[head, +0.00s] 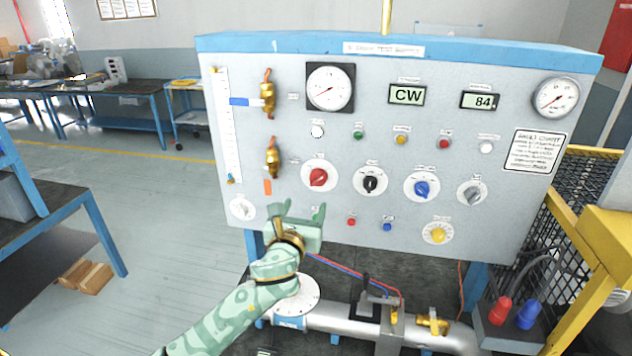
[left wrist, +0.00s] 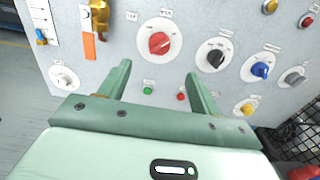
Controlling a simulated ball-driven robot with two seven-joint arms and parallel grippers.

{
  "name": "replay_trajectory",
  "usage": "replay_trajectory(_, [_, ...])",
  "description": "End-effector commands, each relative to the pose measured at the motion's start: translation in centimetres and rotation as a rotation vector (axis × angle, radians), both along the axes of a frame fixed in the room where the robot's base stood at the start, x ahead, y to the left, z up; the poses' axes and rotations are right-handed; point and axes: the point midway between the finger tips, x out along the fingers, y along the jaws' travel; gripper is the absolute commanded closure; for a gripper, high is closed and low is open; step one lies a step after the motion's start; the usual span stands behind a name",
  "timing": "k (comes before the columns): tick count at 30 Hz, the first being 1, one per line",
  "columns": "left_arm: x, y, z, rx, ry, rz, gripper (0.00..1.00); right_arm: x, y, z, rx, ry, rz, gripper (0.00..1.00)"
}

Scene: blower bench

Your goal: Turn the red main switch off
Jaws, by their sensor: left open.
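The red main switch (head: 319,177) is a red rotary knob on a white round plate, at the left of a row of knobs on the grey panel (head: 300,130). In the left wrist view the red knob (left wrist: 159,43) is ahead of and between the fingers, its pointer bar tilted. My left gripper (head: 296,212) is open and empty, below and slightly left of the red knob, apart from it. In the left wrist view its two fingers (left wrist: 158,82) reach toward the panel. My right gripper is in neither view.
Black (head: 370,183), blue (head: 422,188) and grey (head: 472,192) knobs sit right of the red one. A white knob (head: 242,208) and brass valves (head: 273,157) are to the left. Small buttons (head: 351,222) lie below. A pipe (head: 340,318) runs under the panel.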

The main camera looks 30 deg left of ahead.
Motion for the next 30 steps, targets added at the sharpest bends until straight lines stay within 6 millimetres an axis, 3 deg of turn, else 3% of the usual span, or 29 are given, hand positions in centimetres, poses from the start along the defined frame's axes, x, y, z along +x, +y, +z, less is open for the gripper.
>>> replay_trajectory(9, [7.9,2.0,0.0,-0.005,0.0,0.002,0.37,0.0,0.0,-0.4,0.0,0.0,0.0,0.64])
replay_trajectory(15, [11.2,2.9,-0.1,-0.005,0.001,0.002,0.37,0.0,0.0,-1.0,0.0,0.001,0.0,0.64])
replay_trajectory(28, [12.4,3.2,0.0,-0.005,0.001,0.0,0.37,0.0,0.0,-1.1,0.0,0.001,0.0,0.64])
replay_trajectory(29, [12.4,3.2,0.0,-0.005,0.001,0.001,0.39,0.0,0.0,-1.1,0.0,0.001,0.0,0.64])
replay_trajectory(30, [12.4,3.2,0.0,-0.005,0.001,0.001,0.51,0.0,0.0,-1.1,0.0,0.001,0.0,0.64])
